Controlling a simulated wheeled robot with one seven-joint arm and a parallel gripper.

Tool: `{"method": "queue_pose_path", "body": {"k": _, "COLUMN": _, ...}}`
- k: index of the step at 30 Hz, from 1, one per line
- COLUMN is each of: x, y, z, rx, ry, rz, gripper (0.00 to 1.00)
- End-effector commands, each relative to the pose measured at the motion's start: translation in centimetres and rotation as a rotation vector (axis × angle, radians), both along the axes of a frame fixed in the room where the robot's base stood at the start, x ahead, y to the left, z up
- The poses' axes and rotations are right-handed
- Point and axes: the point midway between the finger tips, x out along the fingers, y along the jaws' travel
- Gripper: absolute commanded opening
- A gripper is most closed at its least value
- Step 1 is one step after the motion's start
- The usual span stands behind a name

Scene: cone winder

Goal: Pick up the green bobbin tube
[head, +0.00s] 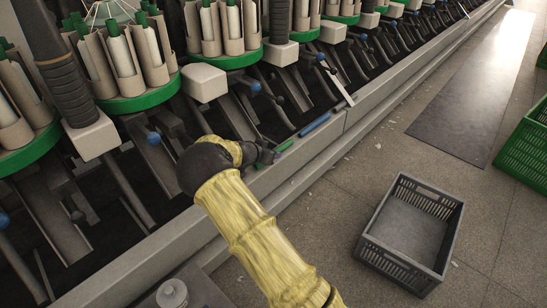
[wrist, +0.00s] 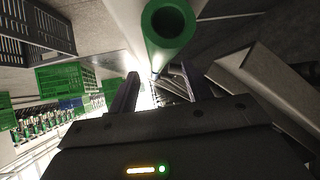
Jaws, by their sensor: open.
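The green bobbin tube (wrist: 183,44) shows large in the wrist view, its hollow round end facing the camera. In the head view it is a short green piece (head: 285,146) on the machine's front ledge, just beyond my gripper (head: 268,156) and partly hidden by it. My gripper (wrist: 160,87) is open, its two dark fingers spread and nothing held between them. In the wrist view the tube lies above the fingertips and roughly in line with the gap. I cannot tell whether a finger touches it.
A blue tube (head: 315,125) lies further along the ledge (head: 345,112). Machine arms and green bobbin carousels (head: 140,99) stand behind. An empty grey crate (head: 378,264) sits on the floor at right, with a green crate (head: 525,150) beyond. A white container (head: 172,294) is at the bottom.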

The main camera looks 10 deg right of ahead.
Motion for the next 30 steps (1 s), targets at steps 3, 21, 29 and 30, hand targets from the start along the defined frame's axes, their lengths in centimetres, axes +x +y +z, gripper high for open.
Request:
{"method": "queue_pose_path", "body": {"k": 3, "x": 0.9, "y": -1.1, "z": -1.5, "rx": 0.002, "ry": -0.002, "rz": -0.003, "gripper": 0.5}}
{"method": "queue_pose_path", "body": {"k": 21, "x": 1.6, "y": -1.7, "z": -1.7, "rx": -0.001, "ry": -0.001, "rz": 0.0, "gripper": 0.5}}
{"method": "queue_pose_path", "body": {"k": 29, "x": 1.6, "y": -1.7, "z": -1.7, "rx": -0.001, "ry": -0.001, "rz": 0.0, "gripper": 0.14}}
{"method": "queue_pose_path", "body": {"k": 30, "x": 1.6, "y": -1.7, "z": -1.7, "rx": -0.001, "ry": -0.001, "rz": 0.0, "gripper": 0.06}}
